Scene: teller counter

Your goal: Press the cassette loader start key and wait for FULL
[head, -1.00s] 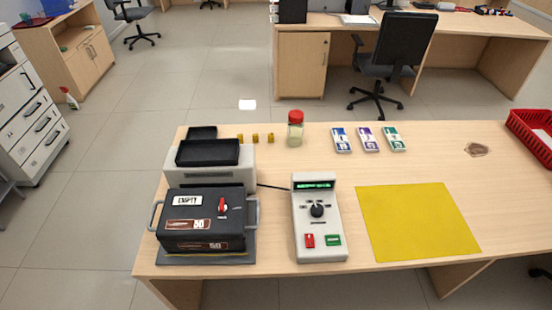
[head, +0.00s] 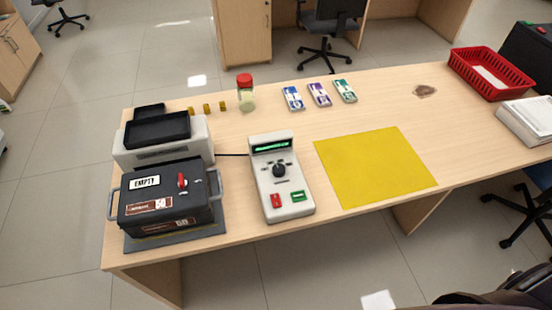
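The cassette (head: 165,208), a black box with side handles, a red knob, brown labels marked 50 and a white EMPTY label, sits at the left of the counter. Just behind it is the pale grey loader (head: 165,151) with a black tray on top. The control unit (head: 281,180) stands right of the cassette, joined to the loader by a cable. It has a lit green display (head: 271,146) too small to read, a black dial (head: 278,170), a red key (head: 276,200) and a green key (head: 298,196). Neither of my grippers is in view.
A yellow mat (head: 375,167) lies right of the control unit. Behind are three banknote bundles (head: 320,94), a jar with a red lid (head: 246,92) and small yellow blocks (head: 207,107). A red basket (head: 490,73) and a paper stack (head: 527,121) are at the right.

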